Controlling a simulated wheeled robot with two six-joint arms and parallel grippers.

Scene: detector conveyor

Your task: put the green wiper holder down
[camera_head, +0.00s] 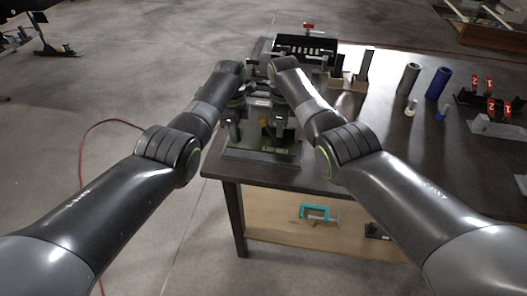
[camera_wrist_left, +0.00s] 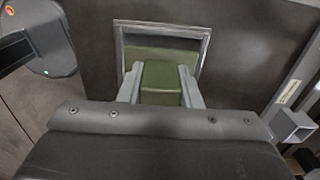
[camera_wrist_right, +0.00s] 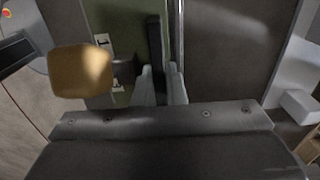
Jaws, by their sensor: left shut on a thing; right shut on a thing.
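The green wiper holder (camera_wrist_left: 160,76) is a green block between the fingers of my left gripper (camera_wrist_left: 161,88) in the left wrist view. My left gripper is shut on it, in front of a rectangular metal frame (camera_wrist_left: 208,48) with a green inside. I cannot tell whether the holder touches the frame. My right gripper (camera_wrist_right: 161,84) is shut on a thin black upright bar (camera_wrist_right: 155,40) in the right wrist view. In the head view both grippers are close together over the near left part of the table, largely hidden by my arms.
A yellowish block (camera_wrist_right: 80,70) stands left of my right gripper. On the dark table (camera_head: 365,140) are a black slotted rack (camera_head: 305,47) at the back, a grey cylinder (camera_head: 408,79) and a blue cylinder (camera_head: 438,83). A teal clamp (camera_head: 315,212) lies on the lower shelf (camera_head: 280,228).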

